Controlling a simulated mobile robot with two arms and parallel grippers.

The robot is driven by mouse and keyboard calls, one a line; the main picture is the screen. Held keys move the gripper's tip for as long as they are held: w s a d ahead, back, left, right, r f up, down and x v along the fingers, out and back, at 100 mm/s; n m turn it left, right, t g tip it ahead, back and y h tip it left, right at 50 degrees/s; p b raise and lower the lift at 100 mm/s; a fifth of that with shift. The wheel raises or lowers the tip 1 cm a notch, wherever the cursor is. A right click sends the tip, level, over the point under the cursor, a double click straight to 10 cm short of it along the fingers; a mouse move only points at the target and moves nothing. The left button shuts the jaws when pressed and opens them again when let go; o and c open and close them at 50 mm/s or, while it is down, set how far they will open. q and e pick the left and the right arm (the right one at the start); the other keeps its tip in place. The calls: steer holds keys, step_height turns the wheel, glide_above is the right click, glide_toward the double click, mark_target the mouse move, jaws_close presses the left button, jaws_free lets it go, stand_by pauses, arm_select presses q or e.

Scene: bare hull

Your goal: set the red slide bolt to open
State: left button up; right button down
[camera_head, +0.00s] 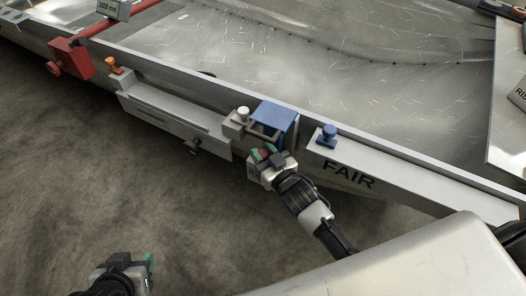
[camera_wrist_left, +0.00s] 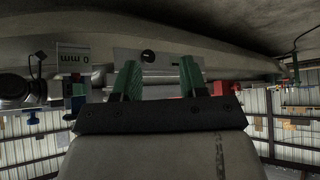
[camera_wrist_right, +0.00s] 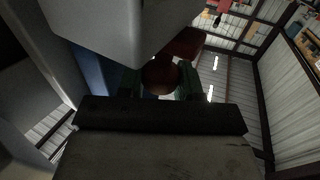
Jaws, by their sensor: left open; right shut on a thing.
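The red slide bolt shows in the head view as a small red knob (camera_head: 266,153) between my right gripper's green fingers, below the blue bracket on the rail. In the right wrist view its round red knob (camera_wrist_right: 161,76) sits between the fingers, with a darker red part behind it. My right gripper (camera_head: 263,156) is shut on the knob. Most of the bolt is hidden by the gripper and a pale block, so its setting cannot be told. My left gripper (camera_head: 145,262) is open and empty, low at the left, well apart from the rail; its spread green fingers show in the left wrist view (camera_wrist_left: 158,82).
A blue bracket (camera_head: 279,116) and a grey block with a white knob (camera_head: 243,112) stand close to my right gripper. A blue knob (camera_head: 328,132) sits on the FAIR beam (camera_head: 420,178). An orange knob (camera_head: 112,63) and a red clamp (camera_head: 76,62) are further left. The floor at left is clear.

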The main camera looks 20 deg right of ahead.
steer(key=shift+s+a+p, duration=0.45)
steer(key=shift+a+p, duration=0.05)
arm_select(q)
steer(key=shift+s+a+f+g+y, duration=0.15)
steer(key=shift+s+a+f+g, duration=0.1)
steer(key=shift+s+g, duration=0.45)
steer(key=shift+s+a+f+g+y, duration=0.1)
steer(key=shift+s+a+f+g, duration=0.3)
steer(key=shift+s, duration=0.45)
steer(key=shift+s+a+f+g+y, duration=0.1)
steer(key=shift+s+a+g+y, duration=0.05)
steer(key=shift+s+g, duration=0.6)
arm_select(e)
steer(key=shift+s+a+f, duration=0.1)
steer(key=c, duration=1)
jaws_free()
steer(key=shift+o, duration=1)
arm_select(q)
steer(key=shift+s, duration=0.15)
steer(key=shift+s+a+r+g+p, duration=0.2)
steer(key=shift+s+r+g+p, duration=0.15)
steer(key=shift+s+r+p, duration=0.45)
arm_select(e)
steer(key=v, duration=1.1)
steer(key=shift+p, duration=0.3)
